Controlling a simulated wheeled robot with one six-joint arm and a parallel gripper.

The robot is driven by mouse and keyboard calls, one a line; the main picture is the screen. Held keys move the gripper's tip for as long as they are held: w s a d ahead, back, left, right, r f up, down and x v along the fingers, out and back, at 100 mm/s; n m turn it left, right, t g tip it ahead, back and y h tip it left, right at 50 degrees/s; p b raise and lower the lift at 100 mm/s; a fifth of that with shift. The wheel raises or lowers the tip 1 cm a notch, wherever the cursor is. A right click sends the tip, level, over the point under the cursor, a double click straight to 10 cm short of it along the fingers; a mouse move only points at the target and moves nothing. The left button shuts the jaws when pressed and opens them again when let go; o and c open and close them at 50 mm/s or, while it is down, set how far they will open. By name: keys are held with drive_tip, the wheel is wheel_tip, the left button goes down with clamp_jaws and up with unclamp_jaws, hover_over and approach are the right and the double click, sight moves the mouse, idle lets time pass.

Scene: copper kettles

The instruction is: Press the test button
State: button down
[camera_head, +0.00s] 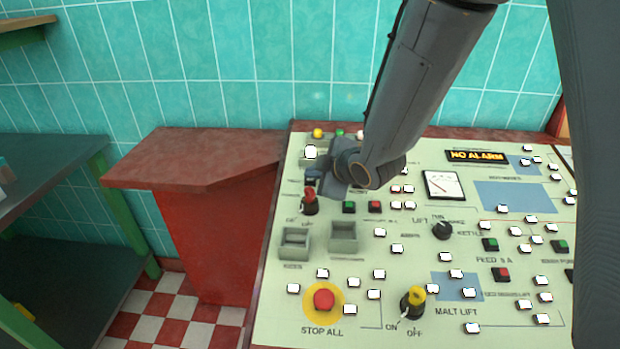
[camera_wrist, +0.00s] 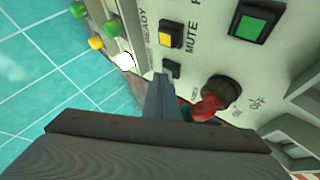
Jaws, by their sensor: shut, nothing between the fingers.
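The control panel (camera_head: 285,255) is a cream, sloping board with many buttons, lamps and labels. My gripper (camera_wrist: 160,80) is shut and empty, its fingertips low over the panel's upper left part. In the wrist view, a small dark square button (camera_wrist: 173,69) sits right beside the fingertips; I cannot tell whether they touch it. No label reading TEST is legible, so I cannot confirm that this is the test button. A yellow button (camera_wrist: 171,37) sits farther along, near the words READY and MUTE. In the head view my arm hides part of this area.
A red-handled rotary switch (camera_wrist: 210,105) stands up close beside the fingers; it also shows in the head view (camera_head: 310,200). A green button (camera_wrist: 250,27) lies beyond. A red counter (camera_head: 200,160) adjoins at left.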

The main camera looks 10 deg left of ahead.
drive_tip(key=shift+s+r+p, duration=0.15)
drive_tip(key=shift+r+p, duration=0.4)
drive_tip(key=shift+r, duration=0.2)
drive_tip(key=r+p, duration=0.2)
drive_tip(key=s+r+p, duration=0.1)
drive_tip(key=r, duration=0.2)
drive_tip(key=shift+p, duration=0.35)
drive_tip(key=shift+d, duration=0.1)
idle(0.4)
